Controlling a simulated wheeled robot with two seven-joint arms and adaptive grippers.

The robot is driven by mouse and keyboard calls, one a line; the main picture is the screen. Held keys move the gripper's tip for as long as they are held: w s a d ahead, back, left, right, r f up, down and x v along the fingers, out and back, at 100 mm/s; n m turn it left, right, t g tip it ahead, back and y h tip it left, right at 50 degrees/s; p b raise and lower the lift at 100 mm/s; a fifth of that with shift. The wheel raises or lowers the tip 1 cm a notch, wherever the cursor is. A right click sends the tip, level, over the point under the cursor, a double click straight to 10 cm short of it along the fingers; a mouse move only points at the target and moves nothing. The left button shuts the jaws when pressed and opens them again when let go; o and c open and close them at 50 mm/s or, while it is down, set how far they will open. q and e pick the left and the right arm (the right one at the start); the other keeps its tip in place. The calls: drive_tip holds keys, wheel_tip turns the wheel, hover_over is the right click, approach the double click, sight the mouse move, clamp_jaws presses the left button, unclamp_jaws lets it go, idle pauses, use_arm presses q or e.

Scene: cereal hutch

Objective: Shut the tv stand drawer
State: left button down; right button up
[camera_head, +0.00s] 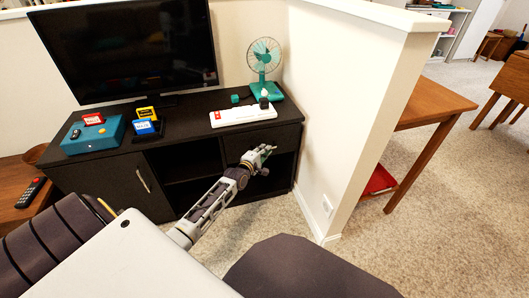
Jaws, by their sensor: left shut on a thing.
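The black TV stand (160,158) stands against the wall, with a door on its left, open shelves in the middle and a drawer (283,172) at its right end. My left arm reaches in from the lower left, and my left gripper (262,155) is at the drawer's front, shut on part of the drawer. The gripper covers the part it holds, and the dark surfaces make it hard to tell how far out the drawer is. My right gripper is not in view.
A TV (130,45), teal console (93,136), game cartridges (147,127), white box (243,115) and teal fan (264,62) stand on top. A white partition wall (345,100) stands close right of the drawer.

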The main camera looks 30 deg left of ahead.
use_arm(q)
drive_tip(key=c, duration=1.5)
unclamp_jaws()
drive_tip(key=shift+w+a, duration=0.15)
drive_tip(key=shift+a, duration=0.05)
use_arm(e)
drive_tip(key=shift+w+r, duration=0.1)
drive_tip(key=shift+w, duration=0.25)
use_arm(q)
drive_tip(key=shift+s+d+r, duration=0.15)
drive_tip(key=shift+s+r, duration=0.15)
drive_tip(key=shift+s, duration=1.65)
drive_tip(key=shift+s+d+r, duration=0.15)
drive_tip(key=shift+s+r, duration=0.1)
drive_tip(key=shift+s, duration=1.75)
drive_tip(key=shift+s+d+r, duration=0.15)
drive_tip(key=shift+s+r, duration=0.15)
drive_tip(key=shift+s, duration=1.65)
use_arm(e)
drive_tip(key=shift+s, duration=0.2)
use_arm(q)
drive_tip(key=shift+d, duration=0.1)
